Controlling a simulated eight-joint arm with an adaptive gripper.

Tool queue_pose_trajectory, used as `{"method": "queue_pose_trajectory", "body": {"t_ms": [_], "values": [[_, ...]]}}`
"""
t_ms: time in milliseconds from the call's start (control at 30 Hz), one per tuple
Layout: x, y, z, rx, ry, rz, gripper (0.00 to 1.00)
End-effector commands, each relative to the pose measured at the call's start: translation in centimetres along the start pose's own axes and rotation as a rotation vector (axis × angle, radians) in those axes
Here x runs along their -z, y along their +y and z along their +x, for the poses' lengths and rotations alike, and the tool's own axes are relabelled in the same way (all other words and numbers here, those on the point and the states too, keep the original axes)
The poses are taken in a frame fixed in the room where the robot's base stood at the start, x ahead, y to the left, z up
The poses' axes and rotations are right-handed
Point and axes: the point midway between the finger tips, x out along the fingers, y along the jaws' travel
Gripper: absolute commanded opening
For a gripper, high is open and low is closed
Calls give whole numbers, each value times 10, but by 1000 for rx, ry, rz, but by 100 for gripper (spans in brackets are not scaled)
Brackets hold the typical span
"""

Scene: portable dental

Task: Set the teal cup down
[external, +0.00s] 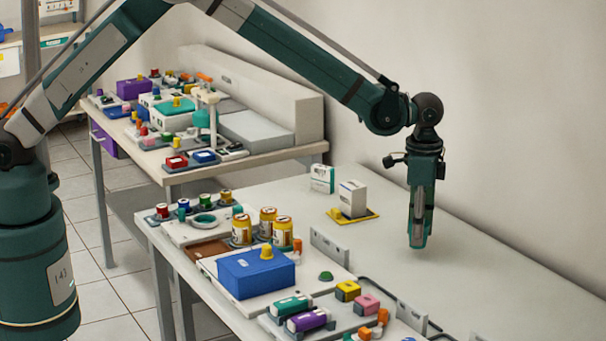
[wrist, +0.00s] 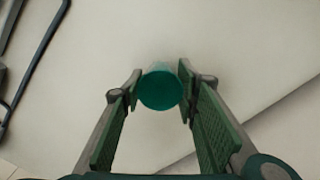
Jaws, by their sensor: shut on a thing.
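The teal cup (wrist: 161,91) is between the two fingers of my gripper (wrist: 160,82) in the wrist view, with a pad against each side. Its round teal end faces the wrist camera, and a paler part shows beyond it. In the external view my gripper (external: 417,240) points straight down over the bare right part of the white table (external: 455,268). A teal patch shows at the fingertips there, but I cannot tell cup from finger. I cannot tell whether the cup touches the table.
A white box (external: 353,198) on a yellow tray (external: 352,216) and a smaller white box (external: 322,178) stand left of my gripper. Amber jars (external: 283,233) and a blue box (external: 256,273) are farther left. A dark cable (external: 390,296) runs near the front. Table around my gripper is clear.

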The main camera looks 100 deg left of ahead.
Motion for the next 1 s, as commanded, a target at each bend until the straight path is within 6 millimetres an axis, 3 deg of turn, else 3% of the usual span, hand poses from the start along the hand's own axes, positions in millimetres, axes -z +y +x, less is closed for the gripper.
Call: {"method": "queue_pose_trajectory", "body": {"t_ms": [200,733,767,833,1000], "values": [[0,0,22,0,0,0,26],[0,0,29,0,0,0,26],[0,0,28,0,0,0,35],[0,0,28,0,0,0,44],[0,0,28,0,0,0,46]]}}
